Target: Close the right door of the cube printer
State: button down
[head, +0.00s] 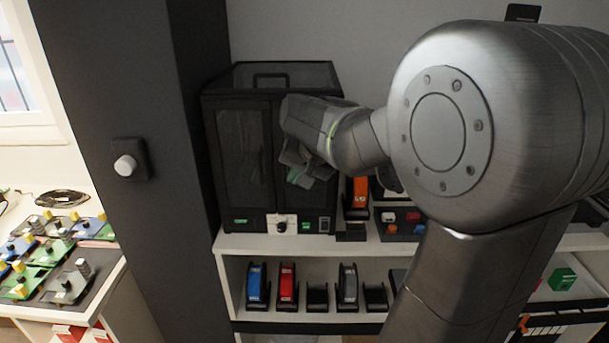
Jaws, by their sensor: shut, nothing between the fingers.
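The cube printer (243,160) is a dark box with a handle on top, standing on the white shelf beside the dark column. Its left door panel shows flat across the front. The right side of its front is largely hidden behind my gripper (297,177) and wrist, so I cannot tell how far the right door stands open. My gripper is shut and empty, in front of the printer's right half with its fingers pointing down. I cannot tell whether it touches the door. A white knob (281,221) and a small screen sit on the printer's lower front.
My arm covers much of the right side. An orange item (356,193) and a tray with coloured blocks (402,222) stand right of the printer. Blue (257,285) and red (287,286) items stand on the shelf below. A dark column (135,80) stands close at left.

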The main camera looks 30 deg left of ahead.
jog(key=s+d+r+b, duration=0.1)
jog(key=s+d+r, duration=0.1)
jog(key=s+r, duration=0.3)
notch_tip(320, 180, up, 3)
jog(key=shift+f, duration=0.1)
jog(key=shift+f, duration=0.1)
